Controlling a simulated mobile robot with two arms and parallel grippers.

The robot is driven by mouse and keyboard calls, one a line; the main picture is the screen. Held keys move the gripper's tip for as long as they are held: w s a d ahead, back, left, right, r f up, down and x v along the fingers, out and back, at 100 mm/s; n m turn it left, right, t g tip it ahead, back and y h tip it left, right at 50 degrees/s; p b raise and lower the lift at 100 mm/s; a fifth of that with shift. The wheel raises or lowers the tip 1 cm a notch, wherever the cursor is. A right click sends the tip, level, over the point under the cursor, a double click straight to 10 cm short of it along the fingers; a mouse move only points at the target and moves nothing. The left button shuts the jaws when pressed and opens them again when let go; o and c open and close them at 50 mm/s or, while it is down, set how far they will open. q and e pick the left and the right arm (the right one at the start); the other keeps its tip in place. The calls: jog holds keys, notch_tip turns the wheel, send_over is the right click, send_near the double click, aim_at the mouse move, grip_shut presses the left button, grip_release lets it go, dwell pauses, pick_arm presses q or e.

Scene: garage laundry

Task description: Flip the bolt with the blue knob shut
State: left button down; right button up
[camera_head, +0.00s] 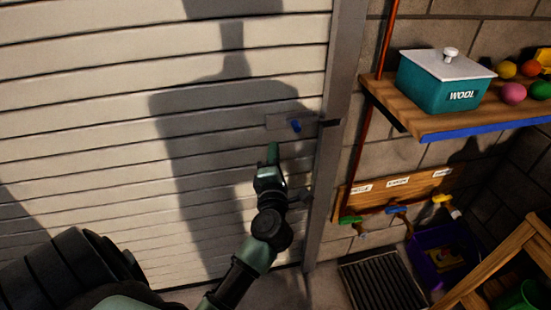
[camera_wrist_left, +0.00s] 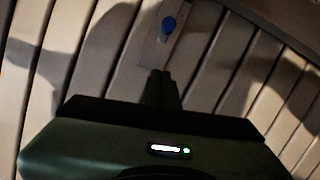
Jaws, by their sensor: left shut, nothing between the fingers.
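The bolt (camera_head: 277,122) is a slim plate on the slatted shutter door, close to the door's right edge. Its blue knob (camera_head: 295,125) stands out near the plate's right part. In the left wrist view the blue knob (camera_wrist_left: 169,25) shows on the bolt plate (camera_wrist_left: 155,47), just beyond my fingertips. My left gripper (camera_head: 273,150) is shut and empty, a little below and left of the knob in the head view, apart from it. It also shows in the left wrist view (camera_wrist_left: 162,75). My right gripper is not in view.
A grey door post (camera_head: 327,150) stands right of the shutter (camera_head: 90,130). A wooden shelf (camera_head: 440,118) holds a teal WOOL box (camera_head: 440,88) and several coloured balls. Below are taps on a wooden board (camera_head: 405,190), a purple crate (camera_head: 425,270) and a floor grate (camera_head: 383,283).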

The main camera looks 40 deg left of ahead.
aim_at(305, 122)
pick_arm(q)
jog(key=w, duration=0.3)
jog(key=w+r, duration=0.1)
jog(key=w, duration=0.2)
jog(key=shift+w+r, duration=0.15)
jog(key=shift+w, duration=0.15)
jog(key=shift+a, duration=0.1)
jog(key=w+d+p, duration=0.1)
jog(key=w+d, duration=0.2)
jog(key=w, duration=0.1)
jog(key=shift+d, duration=0.25)
jog(key=shift+s+a, duration=0.1)
